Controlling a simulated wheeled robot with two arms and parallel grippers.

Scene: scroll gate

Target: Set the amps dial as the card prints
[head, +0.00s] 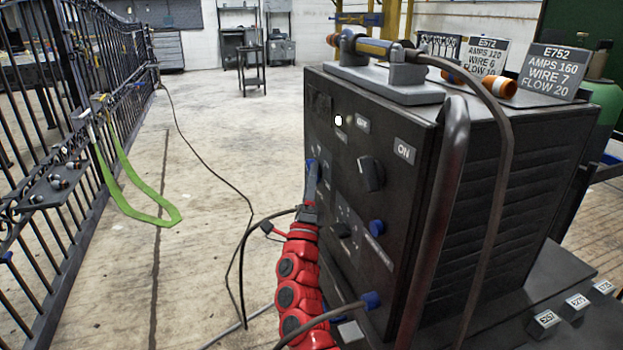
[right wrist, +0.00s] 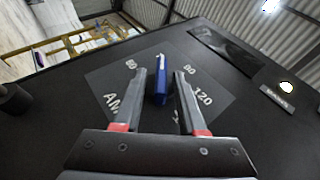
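The dark welding machine (head: 375,180) stands at centre right, its front panel facing left. My right gripper (head: 311,185) reaches up to the panel's left part. In the right wrist view, the blue amps dial (right wrist: 161,82) stands between the two fingers of my right gripper (right wrist: 164,90), with a gap visible beside it. The dial's light tip points up, between printed numbers; 120 reads at right. Two cards stand on top: E572 (head: 484,57) prints AMPS 120, WIRE 6, FLOW 20; E752 (head: 553,72) prints AMPS 160, WIRE 7, FLOW 20. My left gripper is not in view.
A black switch (head: 371,173) is beside the ON label, with a blue knob (head: 377,227) below. A torch (head: 375,46) rests on top, its cable hanging down. Small tags (head: 545,318) sit at lower right. A fence (head: 60,170) with a green strap is at left.

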